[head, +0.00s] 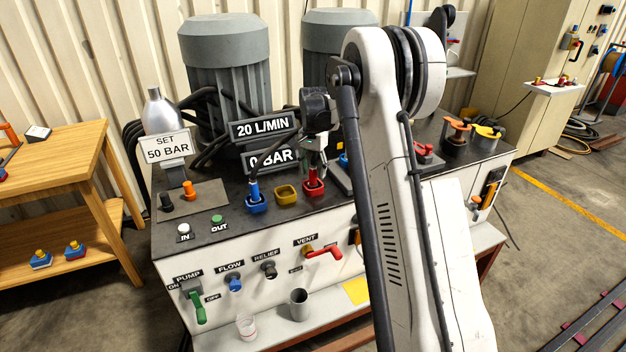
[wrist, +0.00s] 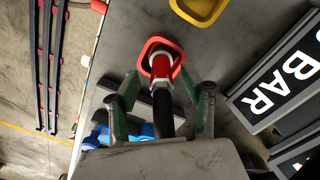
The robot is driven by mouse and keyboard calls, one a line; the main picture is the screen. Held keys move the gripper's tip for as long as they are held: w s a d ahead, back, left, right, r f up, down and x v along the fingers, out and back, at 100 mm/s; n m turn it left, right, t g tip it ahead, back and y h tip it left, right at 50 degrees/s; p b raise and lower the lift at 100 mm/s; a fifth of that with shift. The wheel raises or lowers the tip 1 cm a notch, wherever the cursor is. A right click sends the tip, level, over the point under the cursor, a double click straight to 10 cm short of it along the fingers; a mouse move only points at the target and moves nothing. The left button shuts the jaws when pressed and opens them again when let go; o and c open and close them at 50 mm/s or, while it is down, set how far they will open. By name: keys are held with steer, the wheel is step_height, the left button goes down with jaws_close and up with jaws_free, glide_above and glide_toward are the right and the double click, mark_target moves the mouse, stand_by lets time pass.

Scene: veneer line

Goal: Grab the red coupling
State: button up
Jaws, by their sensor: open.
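The red coupling (head: 313,178) stands in a red square holder (head: 313,189) on the dark bench top, right of the yellow holder. In the wrist view the red coupling (wrist: 161,66) sits within the red holder (wrist: 161,47), with a black hose or stem (wrist: 163,112) running from it toward the camera. My gripper (wrist: 157,92) is open, with one finger on each side of the coupling and stem. I cannot tell whether either finger touches it. In the head view my gripper (head: 318,150) is above the coupling, partly hidden by my arm.
An empty yellow holder (head: 286,194) and a blue coupling in a blue holder (head: 256,204) stand to the left. The "0 BAR" display (head: 269,158) and "20 L/MIN" display (head: 263,126) are close behind. A red vent handle (head: 324,252) is on the front panel.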

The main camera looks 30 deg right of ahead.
mark_target(313, 184)
steer(key=shift+a+f, duration=0.1)
steer(key=shift+f, duration=1.75)
jaws_close()
